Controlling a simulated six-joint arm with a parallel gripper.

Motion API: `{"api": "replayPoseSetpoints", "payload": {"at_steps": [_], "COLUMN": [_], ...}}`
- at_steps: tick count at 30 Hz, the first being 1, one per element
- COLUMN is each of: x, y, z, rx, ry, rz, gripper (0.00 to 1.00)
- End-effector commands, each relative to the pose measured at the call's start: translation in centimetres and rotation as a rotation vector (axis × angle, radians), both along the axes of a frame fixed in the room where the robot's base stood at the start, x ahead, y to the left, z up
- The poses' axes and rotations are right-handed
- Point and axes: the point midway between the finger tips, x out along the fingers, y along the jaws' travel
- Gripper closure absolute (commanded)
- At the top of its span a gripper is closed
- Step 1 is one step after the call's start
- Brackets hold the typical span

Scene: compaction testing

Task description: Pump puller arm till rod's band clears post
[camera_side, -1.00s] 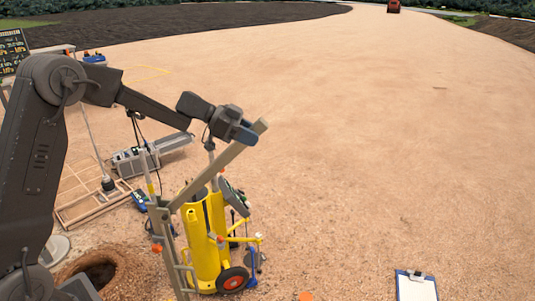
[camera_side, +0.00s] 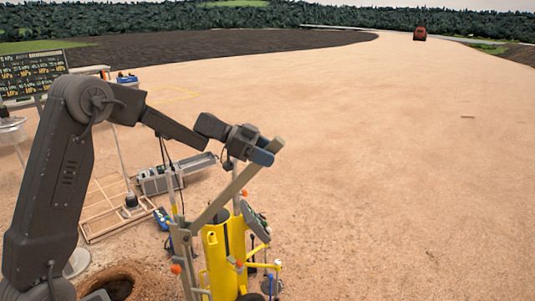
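The puller arm (camera_side: 229,192) is a long grey-tan bar slanting up to the right from the top of an upright post (camera_side: 187,260). My gripper (camera_side: 263,154) is at the bar's upper end and appears shut on it; the fingers' far side is hidden. A thin pale rod (camera_side: 173,190) rises just left of the post's top, with a yellowish mark low on it that may be the band. The mark is too small to tell its exact height against the post.
A yellow wheeled cylinder (camera_side: 225,255) stands close right of the post, with a dark instrument (camera_side: 256,222) beside it. A hole (camera_side: 120,285) lies left. A grey case (camera_side: 160,180) and wooden frame (camera_side: 105,205) lie behind. Open ground is clear right.

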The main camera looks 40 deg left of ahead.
Motion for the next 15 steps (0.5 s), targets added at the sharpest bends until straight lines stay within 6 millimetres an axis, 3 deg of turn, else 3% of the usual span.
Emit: {"api": "replayPoseSetpoints", "payload": {"at_steps": [8, 15], "x": [-0.1, -1.9], "y": [0.2, 2.9], "z": [0.1, 1.5], "rx": [0.000, 0.001], "ry": [0.000, -0.001], "rz": [0.001, 0.007], "gripper": [0.45, 0.45]}}
